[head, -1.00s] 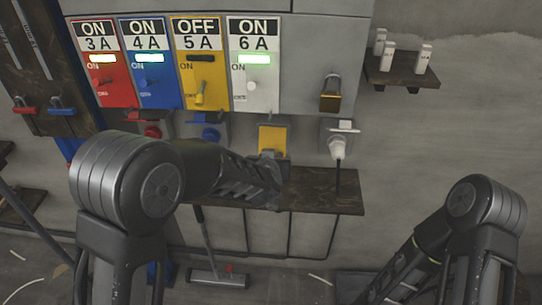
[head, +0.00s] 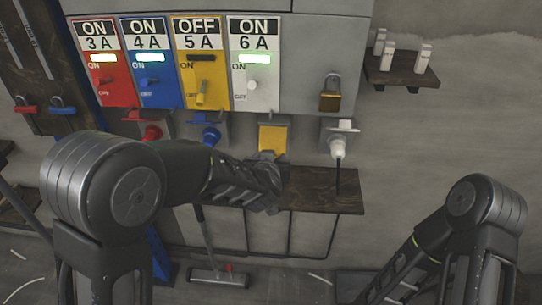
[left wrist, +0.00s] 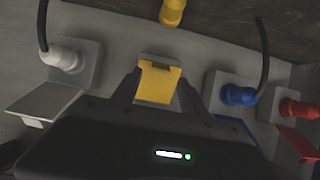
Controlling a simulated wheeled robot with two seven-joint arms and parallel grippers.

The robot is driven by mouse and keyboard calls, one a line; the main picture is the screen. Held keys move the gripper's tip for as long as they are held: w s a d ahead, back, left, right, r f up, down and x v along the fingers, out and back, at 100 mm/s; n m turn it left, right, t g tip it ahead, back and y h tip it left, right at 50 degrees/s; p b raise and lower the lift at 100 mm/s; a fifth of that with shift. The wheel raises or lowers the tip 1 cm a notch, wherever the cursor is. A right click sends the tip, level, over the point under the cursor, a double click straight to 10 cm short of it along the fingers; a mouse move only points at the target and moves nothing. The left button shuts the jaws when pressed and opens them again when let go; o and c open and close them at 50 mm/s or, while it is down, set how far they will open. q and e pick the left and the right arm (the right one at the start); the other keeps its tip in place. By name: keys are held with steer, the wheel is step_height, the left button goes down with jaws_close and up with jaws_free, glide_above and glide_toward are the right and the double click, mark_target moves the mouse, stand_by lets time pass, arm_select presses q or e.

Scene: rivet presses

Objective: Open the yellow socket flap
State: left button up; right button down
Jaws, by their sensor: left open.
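The yellow socket flap (head: 274,138) is on the wall socket below the OFF 5 A panel, between the blue and white sockets. It looks shut. In the left wrist view the flap (left wrist: 158,84) is near the middle, framed by my fingers. My left gripper (head: 268,156) is just below and in front of it in the head view. In the left wrist view its open fingers (left wrist: 160,82) stand on either side of the flap, with nothing visibly held; contact cannot be told. My right arm shows at lower right, but its gripper is out of view.
A yellow plug (left wrist: 172,12) shows at the top of the left wrist view. A blue plug (head: 210,137) and a white plug (head: 338,147) sit in neighbouring sockets. A dark shelf (head: 325,190) is below. A padlock (head: 330,94) hangs at upper right.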

arm_select(q)
steer(key=v, duration=0.4)
steer(key=shift+s+r, duration=0.15)
steer(key=shift+s, duration=0.1)
